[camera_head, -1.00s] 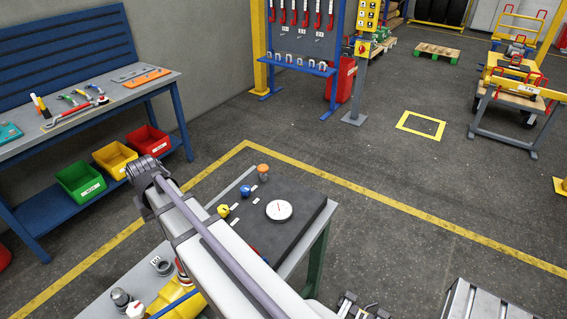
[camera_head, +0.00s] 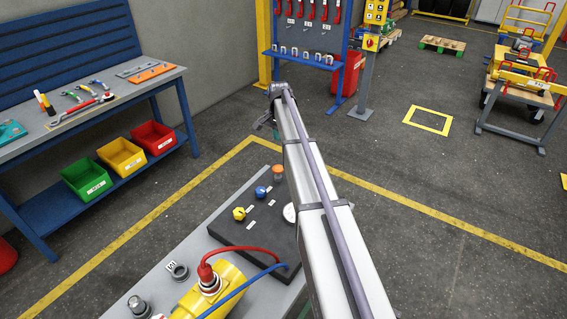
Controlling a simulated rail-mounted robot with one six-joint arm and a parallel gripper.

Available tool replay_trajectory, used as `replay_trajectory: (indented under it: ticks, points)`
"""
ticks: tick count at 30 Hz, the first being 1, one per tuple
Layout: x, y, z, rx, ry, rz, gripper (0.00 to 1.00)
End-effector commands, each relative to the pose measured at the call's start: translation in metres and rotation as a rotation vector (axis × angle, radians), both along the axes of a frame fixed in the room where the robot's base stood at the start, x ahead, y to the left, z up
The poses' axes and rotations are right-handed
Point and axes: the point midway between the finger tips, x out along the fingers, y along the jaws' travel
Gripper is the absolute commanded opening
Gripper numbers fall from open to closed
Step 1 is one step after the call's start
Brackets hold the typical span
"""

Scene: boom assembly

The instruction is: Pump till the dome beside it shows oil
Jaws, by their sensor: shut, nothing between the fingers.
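A small grey cylindrical fitting (camera_head: 138,306) with a rounded top stands on the near bench at the lower left. A short dark ring-like fitting (camera_head: 178,271) with a white label stands behind it. I cannot tell for sure which is the pump and which is the dome, and no oil can be made out. A yellow unit (camera_head: 228,283) with a red hose and a blue hose lies beside them. My gripper (camera_head: 265,122) is shut and empty at the far end of my raised arm, small in view, beyond the bench and apart from these fittings.
A black panel (camera_head: 243,231) on the bench carries a yellow knob (camera_head: 239,213), a blue knob (camera_head: 259,192) and an orange cap (camera_head: 278,169). My arm partly covers its white gauge (camera_head: 289,212). A tool bench (camera_head: 160,83) with bins stands left.

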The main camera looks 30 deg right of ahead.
Motion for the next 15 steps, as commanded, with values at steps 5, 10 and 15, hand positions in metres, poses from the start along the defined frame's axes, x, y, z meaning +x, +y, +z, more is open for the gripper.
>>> replay_trajectory:
  ticks: [5,10,15]
  points:
    - [0.0,0.0,-0.009,0.0,0.0,0.001,0.0]
    - [0.0,0.0,-0.036,0.0,0.0,0.002,0.0]
    - [0.001,0.001,-0.075,0.0,0.0,0.002,0.0]
